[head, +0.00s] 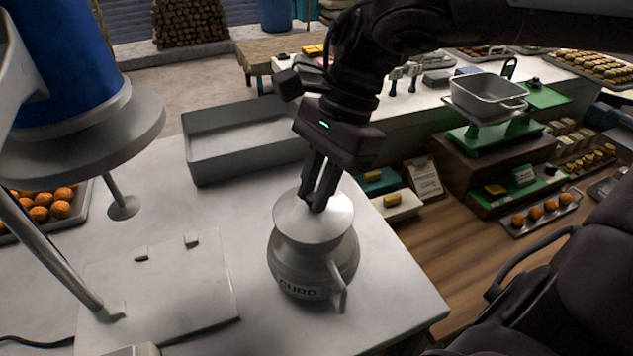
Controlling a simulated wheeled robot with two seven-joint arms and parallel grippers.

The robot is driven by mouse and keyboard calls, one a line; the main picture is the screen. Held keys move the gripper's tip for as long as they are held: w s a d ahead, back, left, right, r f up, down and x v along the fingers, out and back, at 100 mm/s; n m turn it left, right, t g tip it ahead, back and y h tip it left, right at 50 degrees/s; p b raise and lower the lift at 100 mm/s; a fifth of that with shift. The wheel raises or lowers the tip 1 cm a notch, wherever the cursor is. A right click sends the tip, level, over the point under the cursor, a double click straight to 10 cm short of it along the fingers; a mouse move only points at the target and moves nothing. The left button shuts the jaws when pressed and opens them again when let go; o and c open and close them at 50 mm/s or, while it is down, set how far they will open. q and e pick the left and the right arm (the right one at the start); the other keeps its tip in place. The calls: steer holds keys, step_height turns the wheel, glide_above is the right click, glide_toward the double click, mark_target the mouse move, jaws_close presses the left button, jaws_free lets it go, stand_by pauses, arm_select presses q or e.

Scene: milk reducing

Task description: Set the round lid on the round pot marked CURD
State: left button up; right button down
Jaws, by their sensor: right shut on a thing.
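The round pot marked CURD (287,265) stands upright on the white table near its right edge. The round grey lid (300,222) is over the pot's mouth and looks level. From this angle I cannot tell whether it rests fully on the rim. My right gripper (317,207) comes down from above and is shut on the lid at its top middle; the fingers hide the part they grip. A handle or spout shows on the pot's front right side. My left gripper is not in view.
A grey rectangular tray (245,140) sits behind the pot on the table. A flat grey plate (160,290) and a blue cylinder on a stand (65,60) are at left. A green scale with a white pan (487,92) stands at right beyond the table edge.

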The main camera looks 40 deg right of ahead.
steer(key=c, duration=0.7)
jaws_free()
steer(key=shift+c, duration=0.2)
steer(key=shift+r+p, duration=2.65)
steer(key=shift+r, duration=0.35)
steer(key=shift+s+f, duration=0.1)
